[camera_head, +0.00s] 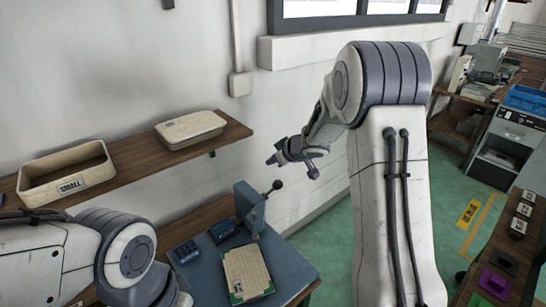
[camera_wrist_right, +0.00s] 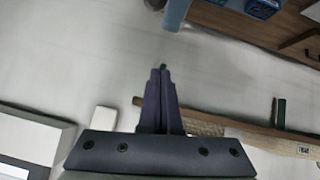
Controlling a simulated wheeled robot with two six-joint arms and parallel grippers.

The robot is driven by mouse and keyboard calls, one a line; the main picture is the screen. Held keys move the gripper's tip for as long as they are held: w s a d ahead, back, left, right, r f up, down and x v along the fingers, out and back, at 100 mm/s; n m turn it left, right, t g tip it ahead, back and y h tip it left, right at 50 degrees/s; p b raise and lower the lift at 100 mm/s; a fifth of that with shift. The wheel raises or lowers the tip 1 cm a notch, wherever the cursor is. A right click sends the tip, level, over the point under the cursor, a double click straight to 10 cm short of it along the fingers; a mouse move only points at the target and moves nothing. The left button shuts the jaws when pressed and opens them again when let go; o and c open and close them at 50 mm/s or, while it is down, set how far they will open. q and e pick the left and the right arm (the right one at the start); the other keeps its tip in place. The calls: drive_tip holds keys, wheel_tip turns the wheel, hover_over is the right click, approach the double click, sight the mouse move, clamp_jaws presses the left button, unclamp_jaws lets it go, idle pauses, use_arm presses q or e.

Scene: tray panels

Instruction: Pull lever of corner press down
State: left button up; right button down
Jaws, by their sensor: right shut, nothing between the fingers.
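The corner press (camera_head: 247,208) is a blue-grey upright on a blue bench top, below and left of my right gripper in the head view. Its lever (camera_head: 267,194) rises to the right and ends in a dark ball knob (camera_head: 277,185). A cream tray panel (camera_head: 247,272) lies in front of the press. My right gripper (camera_head: 271,160) is shut and empty, in the air above the knob and apart from it. In the right wrist view its fingers (camera_wrist_right: 161,72) are together against the pale wall. My left arm shows at lower left; its gripper is out of view.
A wooden shelf (camera_head: 130,158) on the wall holds an open cream bin (camera_head: 66,178) and a lidded cream box (camera_head: 190,128). Small blue boxes (camera_head: 222,230) sit left of the press. A workbench (camera_head: 490,255) with small items stands at right, beyond green floor.

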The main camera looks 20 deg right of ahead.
use_arm(q)
wheel_tip(320, 180, up, 2)
drive_tip(key=shift+r+p, duration=0.1)
drive_tip(key=shift+p, duration=0.3)
use_arm(e)
drive_tip(key=d, duration=0.2)
drive_tip(key=d+y, duration=0.1)
drive_tip(key=shift+s+d+f+g, duration=0.15)
drive_tip(key=shift+s+f+g, duration=0.05)
drive_tip(key=shift+f+g, duration=0.15)
drive_tip(key=w+f, duration=0.1)
drive_tip(key=f, duration=0.1)
drive_tip(key=w+a+f+p, duration=0.1)
drive_tip(key=w+f, duration=0.1)
drive_tip(key=f, duration=0.1)
drive_tip(key=w+f, duration=0.1)
drive_tip(key=f, duration=0.2)
drive_tip(key=shift+w+a+p, duration=0.3)
drive_tip(key=shift+a, duration=0.1)
use_arm(q)
drive_tip(key=shift+r, duration=0.8)
use_arm(e)
drive_tip(key=shift+s+d+f, duration=0.25)
drive_tip(key=shift+s+f, duration=0.05)
drive_tip(key=shift+s, duration=0.2)
